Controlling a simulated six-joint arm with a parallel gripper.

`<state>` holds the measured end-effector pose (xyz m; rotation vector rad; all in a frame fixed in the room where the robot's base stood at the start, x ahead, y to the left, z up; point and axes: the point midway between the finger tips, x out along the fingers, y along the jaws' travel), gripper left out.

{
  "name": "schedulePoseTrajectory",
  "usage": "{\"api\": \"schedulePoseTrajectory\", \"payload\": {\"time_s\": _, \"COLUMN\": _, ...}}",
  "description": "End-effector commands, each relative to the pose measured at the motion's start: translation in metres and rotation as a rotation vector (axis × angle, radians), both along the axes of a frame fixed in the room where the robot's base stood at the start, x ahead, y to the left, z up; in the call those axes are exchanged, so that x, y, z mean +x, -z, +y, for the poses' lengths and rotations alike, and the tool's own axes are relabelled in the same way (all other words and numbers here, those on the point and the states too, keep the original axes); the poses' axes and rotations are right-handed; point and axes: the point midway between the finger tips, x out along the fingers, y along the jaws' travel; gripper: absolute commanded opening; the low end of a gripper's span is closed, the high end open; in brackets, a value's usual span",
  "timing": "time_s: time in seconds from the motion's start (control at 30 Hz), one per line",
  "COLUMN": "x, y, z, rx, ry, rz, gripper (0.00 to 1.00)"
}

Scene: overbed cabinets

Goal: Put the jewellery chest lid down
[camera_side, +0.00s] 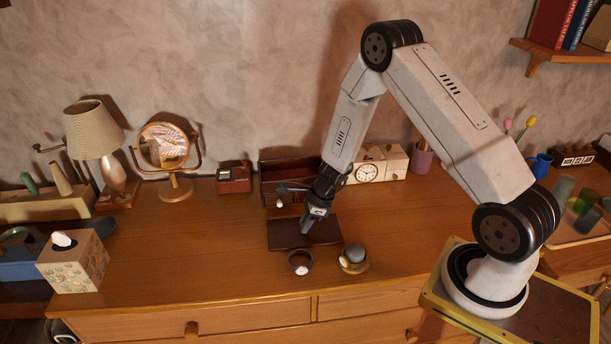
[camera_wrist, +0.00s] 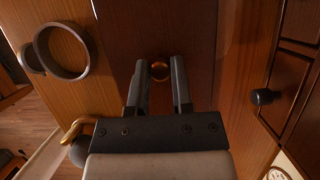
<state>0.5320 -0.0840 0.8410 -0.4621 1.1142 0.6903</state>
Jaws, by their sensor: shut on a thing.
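The jewellery chest (camera_side: 274,180) is a dark brown box at the back of the dresser, and its top looks open.
A clock (camera_side: 367,173) is right of the chest, a small red-brown box (camera_side: 233,178) left.

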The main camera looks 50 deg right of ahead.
Motion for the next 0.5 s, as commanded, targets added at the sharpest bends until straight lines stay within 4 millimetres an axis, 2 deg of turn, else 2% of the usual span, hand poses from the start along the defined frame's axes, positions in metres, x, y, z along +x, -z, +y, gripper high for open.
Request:
{"api": "schedulePoseTrajectory", "payload": {"time_s": 0.33, "x": -0.0001, "y": 0.0032, "z": 0.0000, "rx": 0.000, "ry": -0.001, "rz": 0.000, "gripper": 0.00}}
{"api": "schedulePoseTrajectory", "payload": {"time_s": 0.37, "x": -0.0002, "y": 0.0030, "z": 0.0001, "rx": 0.000, "ry": -0.001, "rz": 0.000, "gripper": 0.37}}
{"api": "schedulePoseTrajectory", "payload": {"time_s": 0.4, "x": -0.0001, "y": 0.0028, "z": 0.0001, "rx": 0.000, "ry": -0.001, "rz": 0.000, "gripper": 0.50}}
{"api": "schedulePoseTrajectory", "payload": {"time_s": 0.43, "x": -0.0001, "y": 0.0027, "z": 0.0000, "rx": 0.000, "ry": -0.001, "rz": 0.000, "gripper": 0.59}}
{"api": "schedulePoseTrajectory", "payload": {"time_s": 0.5, "x": -0.0001, "y": 0.0026, "z": 0.0000, "rx": 0.000, "ry": -0.001, "rz": 0.000, "gripper": 0.63}}
